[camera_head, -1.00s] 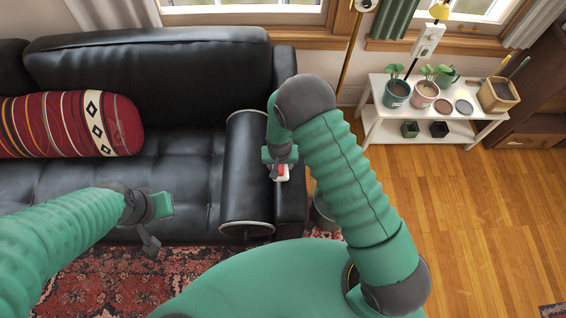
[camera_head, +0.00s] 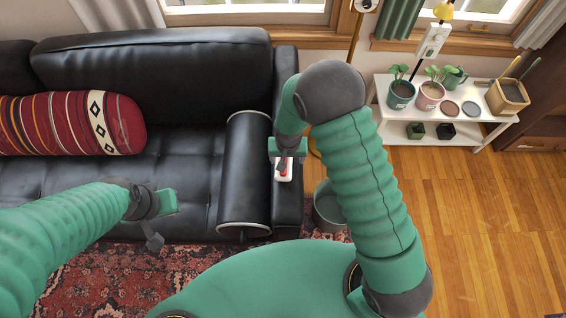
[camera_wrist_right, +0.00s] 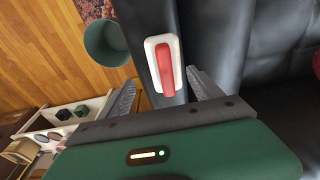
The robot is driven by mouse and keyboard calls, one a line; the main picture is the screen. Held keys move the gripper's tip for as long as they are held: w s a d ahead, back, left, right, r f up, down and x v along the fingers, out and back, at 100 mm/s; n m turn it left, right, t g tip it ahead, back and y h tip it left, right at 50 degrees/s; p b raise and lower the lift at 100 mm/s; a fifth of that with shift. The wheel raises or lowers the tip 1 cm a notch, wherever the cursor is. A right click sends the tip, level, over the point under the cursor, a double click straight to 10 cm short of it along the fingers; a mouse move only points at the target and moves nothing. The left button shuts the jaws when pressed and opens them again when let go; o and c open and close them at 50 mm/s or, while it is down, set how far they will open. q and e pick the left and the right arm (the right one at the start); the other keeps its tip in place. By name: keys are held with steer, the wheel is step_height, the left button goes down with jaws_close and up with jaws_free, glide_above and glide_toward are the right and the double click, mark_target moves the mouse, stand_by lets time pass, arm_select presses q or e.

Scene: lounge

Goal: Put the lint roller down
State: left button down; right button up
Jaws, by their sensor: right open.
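The lint roller (camera_head: 283,171), a white rounded piece with a red handle, lies on the flat top of the black sofa's arm (camera_head: 287,212). In the right wrist view the lint roller (camera_wrist_right: 164,64) shows whole, apart from the fingers. My right gripper (camera_head: 285,153) is open and empty, just above and behind it; its fingertips (camera_wrist_right: 160,85) stand spread to either side in the wrist picture. My left gripper (camera_head: 164,219) is open and empty, over the front of the sofa seat, well left of the roller.
A grey-green bin (camera_head: 328,212) stands on the floor right beside the sofa arm. A black bolster (camera_head: 246,170) lies inside the arm. A striped red cushion (camera_head: 70,124) is on the seat. A white plant shelf (camera_head: 440,124) stands right; wooden floor lies before it.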

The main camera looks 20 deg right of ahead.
step_height(320, 180, up, 4)
step_height(320, 180, up, 9)
steer(key=n, duration=0.1)
glide_above(289, 168)
steer(key=s, duration=0.5)
arm_select(q)
steer(key=shift+a+r+p, duration=0.15)
steer(key=shift+r+p, duration=0.4)
steer(key=shift+r, duration=0.05)
arm_select(e)
steer(key=s+d+r+n, duration=0.2)
steer(key=s+d+r, duration=0.2)
steer(key=s, duration=0.4)
steer(key=shift+s+r+t, duration=0.25)
steer(key=shift+r+t, duration=0.15)
steer(key=shift+r, duration=0.3)
